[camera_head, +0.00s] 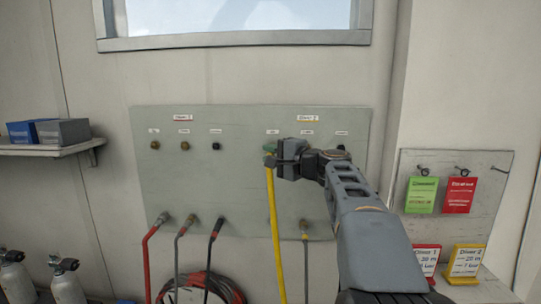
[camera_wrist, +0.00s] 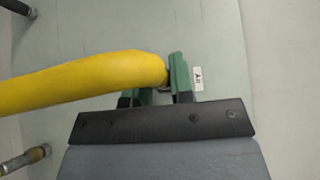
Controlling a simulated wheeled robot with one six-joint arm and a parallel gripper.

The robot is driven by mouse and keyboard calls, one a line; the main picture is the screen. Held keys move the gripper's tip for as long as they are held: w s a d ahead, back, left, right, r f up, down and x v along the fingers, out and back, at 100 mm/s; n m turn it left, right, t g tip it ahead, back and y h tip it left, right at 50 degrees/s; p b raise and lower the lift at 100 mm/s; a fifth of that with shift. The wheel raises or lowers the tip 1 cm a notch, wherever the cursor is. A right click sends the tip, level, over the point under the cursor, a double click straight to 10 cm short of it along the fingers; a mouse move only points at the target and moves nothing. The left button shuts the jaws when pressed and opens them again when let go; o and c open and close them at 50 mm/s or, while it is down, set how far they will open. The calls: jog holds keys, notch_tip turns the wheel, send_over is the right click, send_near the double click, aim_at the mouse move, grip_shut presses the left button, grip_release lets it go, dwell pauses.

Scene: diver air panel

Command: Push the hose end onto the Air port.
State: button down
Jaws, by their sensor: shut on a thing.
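The yellow hose (camera_head: 275,220) hangs down from my gripper (camera_head: 274,156), which is shut on its upper end at the Diver 2 side of the panel. In the wrist view the yellow hose (camera_wrist: 85,82) runs in from the left to the green finger pads of my gripper (camera_wrist: 160,92). The small Air label (camera_wrist: 197,77) is just beyond them. In the head view that label (camera_head: 272,131) is just above my gripper. The Air port itself is hidden behind the gripper and hose end, so I cannot tell whether the hose end touches it or is on it.
The grey panel (camera_head: 230,185) has several ports under Diver 1 at left. Red (camera_head: 150,255), grey and black hoses hang from its lower fittings. Another hose fitting (camera_head: 304,228) is below my arm. A tag board (camera_head: 490,190) stands at right, a shelf (camera_head: 50,150) at left.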

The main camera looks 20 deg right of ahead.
jog(key=shift+w+d, duration=0.15)
jog(key=shift+w, duration=0.1)
jog(key=shift+d+r, duration=0.1)
jog(key=shift+r, duration=0.1)
dwell(0.6)
jog(key=c, duration=1.2)
grip_release()
jog(key=shift+w+d+f, duration=0.1)
jog(key=shift+w+f, duration=0.05)
jog(key=shift+w, duration=0.15)
jog(key=o, duration=0.3)
jog(key=shift+s, duration=0.1)
jog(key=b+v, duration=0.2)
jog(key=v, duration=1.1)
jog(key=shift+s+b, duration=0.35)
jog(key=shift+b, duration=0.05)
